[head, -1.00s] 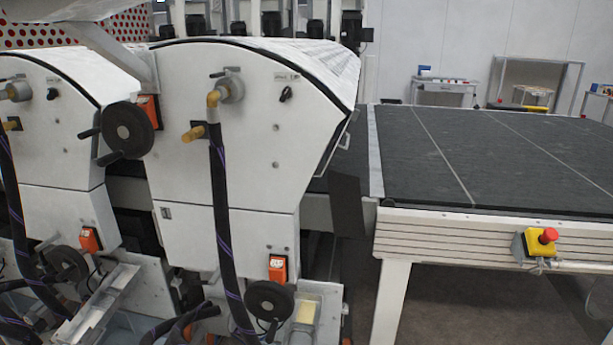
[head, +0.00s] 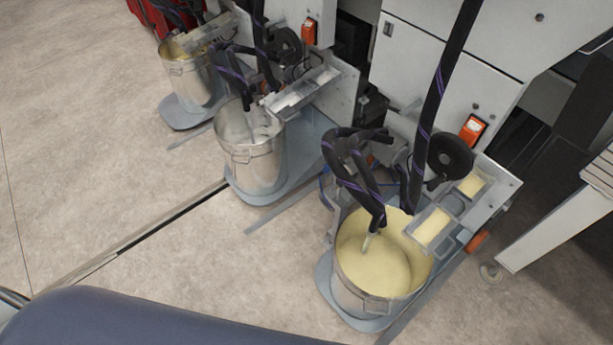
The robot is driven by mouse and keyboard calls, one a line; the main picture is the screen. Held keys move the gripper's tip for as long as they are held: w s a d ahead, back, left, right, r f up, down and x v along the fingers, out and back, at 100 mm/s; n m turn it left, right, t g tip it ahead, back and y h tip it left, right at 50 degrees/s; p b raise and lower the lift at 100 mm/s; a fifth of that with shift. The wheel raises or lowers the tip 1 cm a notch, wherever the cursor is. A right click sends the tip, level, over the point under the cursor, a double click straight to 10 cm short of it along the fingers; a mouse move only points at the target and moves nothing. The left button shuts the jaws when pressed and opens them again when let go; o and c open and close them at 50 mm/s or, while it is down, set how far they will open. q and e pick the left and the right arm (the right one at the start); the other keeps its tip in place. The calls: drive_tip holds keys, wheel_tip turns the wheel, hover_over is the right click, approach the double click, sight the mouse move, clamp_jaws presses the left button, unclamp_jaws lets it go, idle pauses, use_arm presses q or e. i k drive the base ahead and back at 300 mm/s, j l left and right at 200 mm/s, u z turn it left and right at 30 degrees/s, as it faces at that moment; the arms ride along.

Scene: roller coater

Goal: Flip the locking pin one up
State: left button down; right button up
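I cannot make out a locking pin in this view. The lower white panel of the roller coater (head: 440,70) is at the upper right, with an orange switch (head: 473,130) and a black handwheel (head: 450,157) at its lower edge. Black hoses (head: 435,110) run down from it. One ends in a metal bucket of pale yellow liquid (head: 352,290) standing on a grey base on the floor. Neither of my grippers is in view.
A second metal bucket (head: 252,160) and a third (head: 190,80) stand further left along the machine. A white table leg (head: 545,235) is at the right. The floor (head: 90,160) at the left is clear.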

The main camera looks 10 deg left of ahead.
sight(338, 183)
drive_tip(key=j+z, duration=0.1)
drive_tip(key=z, duration=0.25)
drive_tip(key=j+z, duration=0.1)
drive_tip(key=z, duration=0.3)
drive_tip(key=j+z, duration=0.1)
drive_tip(key=z, duration=0.25)
drive_tip(key=j+z, duration=0.2)
drive_tip(key=j, duration=0.3)
drive_tip(key=j+z, duration=0.15)
drive_tip(key=j, duration=0.35)
drive_tip(key=k+j+z, duration=0.2)
drive_tip(key=j, duration=0.25)
drive_tip(key=j+z, duration=0.15)
drive_tip(key=j, duration=0.35)
